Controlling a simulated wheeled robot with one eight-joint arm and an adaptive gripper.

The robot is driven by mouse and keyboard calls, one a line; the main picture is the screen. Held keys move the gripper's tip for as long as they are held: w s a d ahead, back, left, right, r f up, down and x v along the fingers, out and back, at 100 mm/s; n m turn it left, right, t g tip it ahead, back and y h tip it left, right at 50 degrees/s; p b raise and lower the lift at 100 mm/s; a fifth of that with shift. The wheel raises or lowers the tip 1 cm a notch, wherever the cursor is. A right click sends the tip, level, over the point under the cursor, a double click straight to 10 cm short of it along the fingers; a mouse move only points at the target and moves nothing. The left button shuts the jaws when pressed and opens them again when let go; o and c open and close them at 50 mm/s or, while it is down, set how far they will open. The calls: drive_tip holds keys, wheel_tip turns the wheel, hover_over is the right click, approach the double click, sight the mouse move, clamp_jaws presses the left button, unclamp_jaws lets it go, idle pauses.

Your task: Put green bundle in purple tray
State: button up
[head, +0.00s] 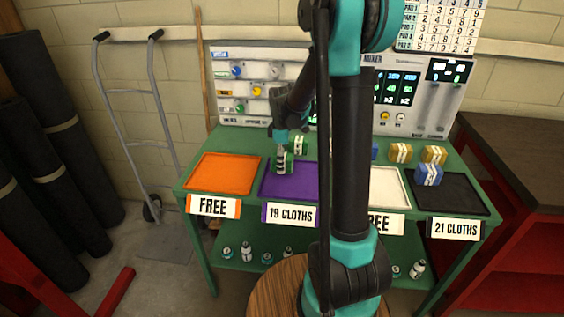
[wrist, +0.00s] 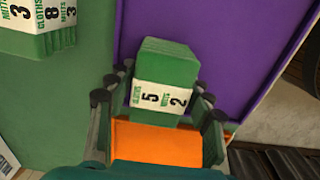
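The green bundle (head: 282,165), with a white label band, is at the tip of my gripper (head: 283,158) at the purple tray (head: 300,183). In the wrist view the green bundle (wrist: 161,84) stands between the fingers of my gripper (wrist: 160,95), which close in on both its sides. Its label reads 5 cloths and 2 mitts. The purple tray (wrist: 225,45) spreads behind and right of it in the wrist view. Whether the bundle touches the tray floor is hard to tell.
Another green bundle (head: 300,145) stands behind the purple tray. The orange tray (head: 222,173) is empty at left, the white tray (head: 388,188) at right. A blue bundle (head: 428,174) is at the black tray (head: 455,195), with yellow bundles (head: 400,152) behind.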

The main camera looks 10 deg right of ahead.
drive_tip(key=shift+o, duration=0.8)
drive_tip(key=shift+r, duration=0.15)
wheel_tip(320, 180, up, 12)
